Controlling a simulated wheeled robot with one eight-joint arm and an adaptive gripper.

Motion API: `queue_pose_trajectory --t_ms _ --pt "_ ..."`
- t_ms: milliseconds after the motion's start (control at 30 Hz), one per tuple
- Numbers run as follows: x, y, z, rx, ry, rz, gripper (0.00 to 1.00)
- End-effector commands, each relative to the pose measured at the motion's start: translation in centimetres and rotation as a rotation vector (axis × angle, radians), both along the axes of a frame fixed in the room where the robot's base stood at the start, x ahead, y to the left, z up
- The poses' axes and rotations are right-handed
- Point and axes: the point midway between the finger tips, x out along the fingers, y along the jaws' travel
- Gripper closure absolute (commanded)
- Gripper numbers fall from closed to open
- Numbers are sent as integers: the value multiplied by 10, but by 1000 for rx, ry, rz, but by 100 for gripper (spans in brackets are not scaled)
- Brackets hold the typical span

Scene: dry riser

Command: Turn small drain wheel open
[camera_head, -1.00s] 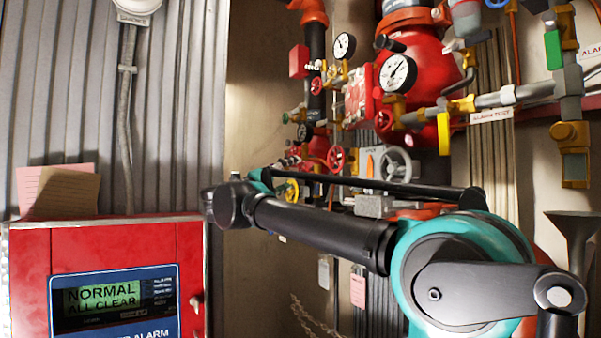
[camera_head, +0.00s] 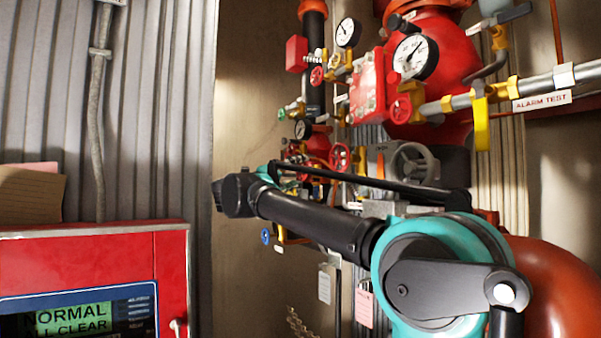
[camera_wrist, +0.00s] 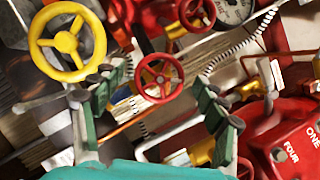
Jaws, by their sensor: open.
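In the wrist view my gripper (camera_wrist: 158,84) is open, its two green-padded fingers apart with nothing between them. A small red wheel (camera_wrist: 160,78) shows in the gap between the fingers, seemingly beyond the tips; contact cannot be confirmed. A larger yellow wheel (camera_wrist: 68,43) is at upper left, past the left finger. Another red wheel (camera_wrist: 196,12) is at the top. In the head view my arm crosses in front of the valves and the fingers are hidden. A small blue wheel (camera_head: 265,237) shows below the arm. I cannot tell which one is the drain wheel.
Gauges (camera_head: 415,57), a yellow lever (camera_head: 481,122) and pipes crowd the right. A red alarm panel (camera_head: 95,270) stands at lower left. Coiled cables (camera_wrist: 222,55) run near the fingers.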

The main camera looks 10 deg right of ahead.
Motion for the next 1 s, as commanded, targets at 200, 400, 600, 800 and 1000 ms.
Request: queue_pose_trajectory --t_ms 200,400,600,800,1000 --pt "12 -14 5 0 0 -1 27" --pt "14 -16 5 0 0 0 27" --pt "14 -16 5 0 0 0 39" --pt "14 -16 5 0 0 0 64" --pt "14 -16 5 0 1 0 78"
